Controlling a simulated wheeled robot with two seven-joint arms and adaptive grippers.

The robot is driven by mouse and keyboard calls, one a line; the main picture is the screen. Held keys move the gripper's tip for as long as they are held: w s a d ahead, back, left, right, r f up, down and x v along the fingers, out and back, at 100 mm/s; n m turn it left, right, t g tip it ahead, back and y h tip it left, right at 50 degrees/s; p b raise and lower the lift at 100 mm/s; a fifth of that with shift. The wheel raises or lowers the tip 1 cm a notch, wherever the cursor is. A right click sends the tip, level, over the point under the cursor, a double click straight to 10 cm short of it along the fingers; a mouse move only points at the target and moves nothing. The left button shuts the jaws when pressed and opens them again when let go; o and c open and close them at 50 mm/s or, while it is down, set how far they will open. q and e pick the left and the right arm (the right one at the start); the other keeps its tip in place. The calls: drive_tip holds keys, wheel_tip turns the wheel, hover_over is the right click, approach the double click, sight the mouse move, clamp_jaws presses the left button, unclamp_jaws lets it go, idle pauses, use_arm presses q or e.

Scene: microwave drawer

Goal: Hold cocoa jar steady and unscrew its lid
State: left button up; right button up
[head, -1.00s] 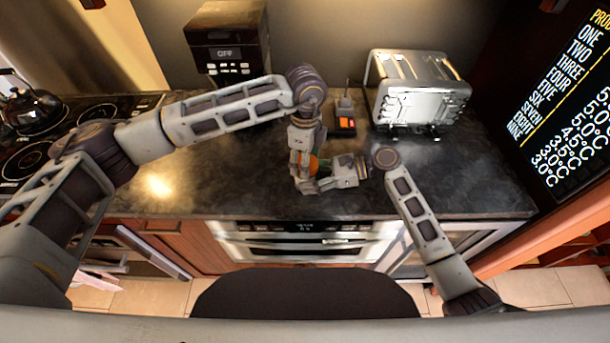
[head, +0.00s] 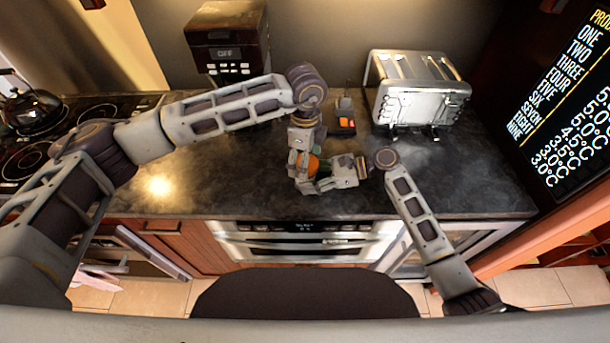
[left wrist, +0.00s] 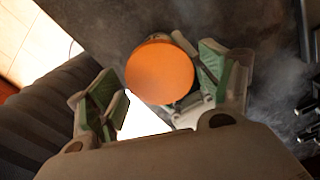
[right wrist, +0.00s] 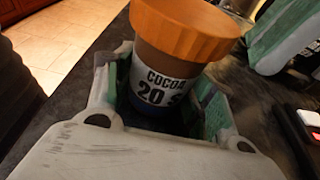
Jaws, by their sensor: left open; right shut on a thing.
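The cocoa jar stands on the dark counter, with a brown body (right wrist: 165,88), a white "COCOA" label and a wide orange lid (right wrist: 185,28) on top. My right gripper (right wrist: 165,100) is shut around the jar's body below the lid. My left gripper (left wrist: 155,85) is open above the jar; its green-padded fingers are apart, with the lid (left wrist: 160,72) showing between them. In the head view the lid (head: 313,166) is partly hidden by my left gripper, and the jar's body is mostly hidden. I cannot tell how far the lid is turned.
A silver toaster (head: 415,90) stands at the back right and a dark coffee machine (head: 228,45) at the back left. A kettle (head: 32,108) sits on the stove. The counter's left-middle is clear.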

use_arm(q)
drive_tip(key=shift+r, duration=0.15)
drive_tip(key=shift+r, duration=2.35)
drive_tip(key=shift+w+a+r+m+y, duration=0.15)
drive_tip(key=shift+a+r+m, duration=0.15)
drive_tip(key=shift+r, duration=0.3)
drive_tip(key=shift+a+r+m+y, duration=0.15)
drive_tip(key=shift+a+r+m, duration=0.1)
drive_tip(key=shift+r, duration=0.35)
drive_tip(key=shift+s+d+m, duration=0.2)
drive_tip(key=shift+d+m, duration=0.15)
drive_tip(key=shift+d, duration=0.25)
